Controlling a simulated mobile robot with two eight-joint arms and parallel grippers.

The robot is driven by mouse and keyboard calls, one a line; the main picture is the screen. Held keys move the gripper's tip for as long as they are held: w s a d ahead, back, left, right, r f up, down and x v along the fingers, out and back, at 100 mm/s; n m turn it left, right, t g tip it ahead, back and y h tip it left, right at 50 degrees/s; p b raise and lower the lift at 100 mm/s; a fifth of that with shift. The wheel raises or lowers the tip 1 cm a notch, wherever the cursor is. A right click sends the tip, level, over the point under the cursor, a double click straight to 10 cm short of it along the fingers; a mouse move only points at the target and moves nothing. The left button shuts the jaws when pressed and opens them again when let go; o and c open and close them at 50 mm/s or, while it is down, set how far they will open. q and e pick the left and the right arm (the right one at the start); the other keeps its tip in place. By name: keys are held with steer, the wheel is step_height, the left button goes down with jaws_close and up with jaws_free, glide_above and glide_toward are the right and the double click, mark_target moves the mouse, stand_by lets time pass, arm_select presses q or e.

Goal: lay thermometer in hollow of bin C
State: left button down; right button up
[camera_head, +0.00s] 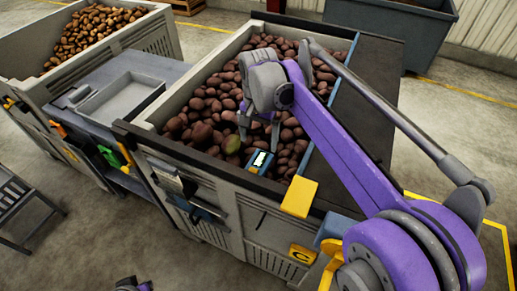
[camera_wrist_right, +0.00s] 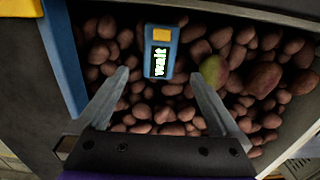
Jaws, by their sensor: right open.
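The thermometer (camera_head: 260,160), blue with a yellow part and a lit display, lies on the potatoes near the front wall of bin C (camera_head: 255,218). In the right wrist view the thermometer (camera_wrist_right: 160,52) reads "wait" and lies between and just beyond the fingertips. My right gripper (camera_head: 259,138) is open above the potatoes; its fingers (camera_wrist_right: 158,78) stand apart with nothing held. I cannot make out the hollow's outline in the potatoes. A small part of my left arm's end (camera_head: 133,285) shows at the bottom edge; its fingers cannot be made out.
A greenish potato (camera_wrist_right: 214,70) lies right of the thermometer. A blue-edged dark panel (camera_head: 365,85) covers the bin's right side. A bench with a grey tray (camera_head: 120,97) stands left, with another potato bin (camera_head: 160,35) beyond. A yellow C label (camera_head: 302,254) marks the front.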

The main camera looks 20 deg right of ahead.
steer(key=shift+r, duration=1.3)
stand_by(0.4)
